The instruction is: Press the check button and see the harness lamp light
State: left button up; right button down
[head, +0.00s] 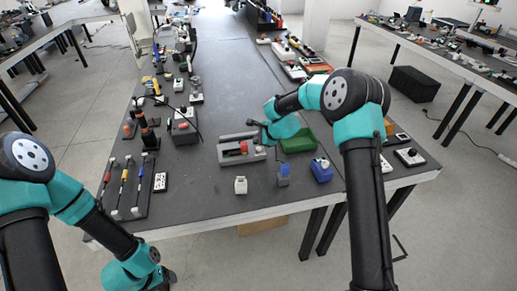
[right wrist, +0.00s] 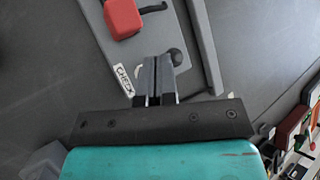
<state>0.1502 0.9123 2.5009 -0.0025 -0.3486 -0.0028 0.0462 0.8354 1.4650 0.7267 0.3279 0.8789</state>
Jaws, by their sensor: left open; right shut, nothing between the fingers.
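The grey chassis fixture (head: 228,158) lies on the dark bench, with a red block (head: 243,147) on it; the block also shows in the right wrist view (right wrist: 122,17). A white label reading CHECK (right wrist: 124,80) is on the fixture. My right gripper (right wrist: 164,62) is shut and empty, its fingertips over the fixture beside the label. A dark round knob (right wrist: 176,55) shows right at the tips; I cannot tell whether they touch. A pale round part (right wrist: 139,72) is partly hidden by the fingers. I cannot make out a lit lamp. My left gripper (head: 166,278) is open, low before the bench.
A green tray (head: 298,142) stands right of the fixture. A rack of rods (head: 124,187) lies at the left edge.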

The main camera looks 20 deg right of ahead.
aim_at(258, 149)
jog(key=shift+r, duration=1.6)
jog(key=s+f+n+g, duration=0.1)
jog(key=s+n, duration=0.5)
jog(key=s, duration=0.1)
jog(key=s+a+f+n+g+h, duration=0.1)
jog(key=s+n, duration=0.5)
jog(key=s, duration=0.2)
jog(key=s+a+f+n+g, duration=0.1)
jog(key=s+f+n, duration=0.1)
jog(key=s+n, duration=0.4)
jog(key=shift+s+a+f+h, duration=0.1)
jog(key=shift+s+h, duration=0.05)
jog(key=shift+s, duration=0.5)
jog(key=shift+s+a+h, duration=0.1)
jog(key=shift+s+h, duration=0.05)
jog(key=shift+s, duration=0.45)
jog(key=shift+n+g, duration=0.5)
jog(key=shift+n, duration=0.2)
jog(key=s+f, duration=0.1)
jog(key=s, duration=0.1)
jog(key=s+f, duration=0.1)
jog(key=f, duration=0.1)
jog(key=s+d+f, duration=0.1)
jog(key=s+f, duration=0.1)
jog(key=shift+s+f, duration=0.25)
jog(key=shift+s, duration=0.05)
jog(key=s+d+f+m+g, duration=0.2)
jog(key=s+f, duration=0.9)
jog(key=f, duration=0.2)
jog(key=shift+s, duration=0.3)
